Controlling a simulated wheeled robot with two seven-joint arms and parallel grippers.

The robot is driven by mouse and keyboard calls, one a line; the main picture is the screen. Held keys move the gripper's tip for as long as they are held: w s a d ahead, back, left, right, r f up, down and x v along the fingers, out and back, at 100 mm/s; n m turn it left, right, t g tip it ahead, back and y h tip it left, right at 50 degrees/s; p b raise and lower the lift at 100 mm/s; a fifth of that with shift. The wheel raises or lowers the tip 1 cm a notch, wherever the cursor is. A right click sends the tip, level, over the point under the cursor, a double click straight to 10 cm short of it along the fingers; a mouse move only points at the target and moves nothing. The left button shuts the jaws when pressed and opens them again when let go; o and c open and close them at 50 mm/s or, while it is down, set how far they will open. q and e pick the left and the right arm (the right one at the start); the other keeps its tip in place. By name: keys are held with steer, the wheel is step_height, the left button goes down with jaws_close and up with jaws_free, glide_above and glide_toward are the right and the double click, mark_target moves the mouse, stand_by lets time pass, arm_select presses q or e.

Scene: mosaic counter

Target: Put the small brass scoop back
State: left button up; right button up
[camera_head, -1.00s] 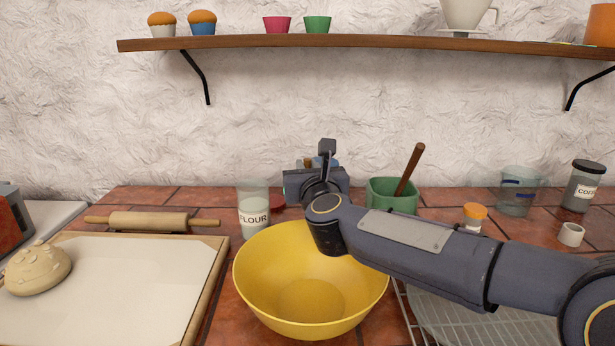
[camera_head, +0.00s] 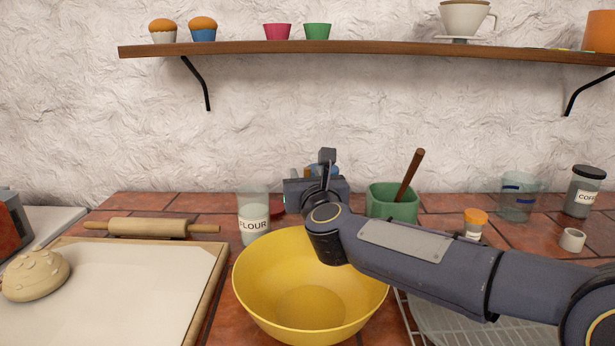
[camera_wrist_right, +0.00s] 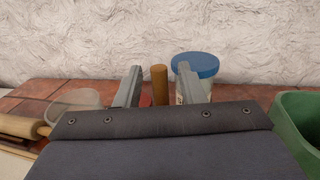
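I cannot make out a brass scoop for certain in either view. My right gripper (camera_wrist_right: 158,74) is open at the back of the counter, its two fingers apart. In the right wrist view a brown upright cylinder (camera_wrist_right: 159,86) stands between the fingers; its lower part is hidden by the gripper body, and I cannot tell whether it is a handle. A jar with a blue lid (camera_wrist_right: 195,65) is just behind the right finger. In the head view the right gripper (camera_head: 317,190) hides most of what lies beyond it. My left gripper is not in view.
A yellow bowl (camera_head: 260,290) stands in front of the gripper. The flour jar (camera_head: 254,222) is to its left, and a green crock (camera_head: 392,206) with a brown handle is to its right. A wire rack (camera_head: 405,318) lies under my forearm. A shelf (camera_head: 370,43) runs above.

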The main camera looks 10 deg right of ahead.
steer(key=s, duration=1.2)
steer(key=shift+r, duration=0.1)
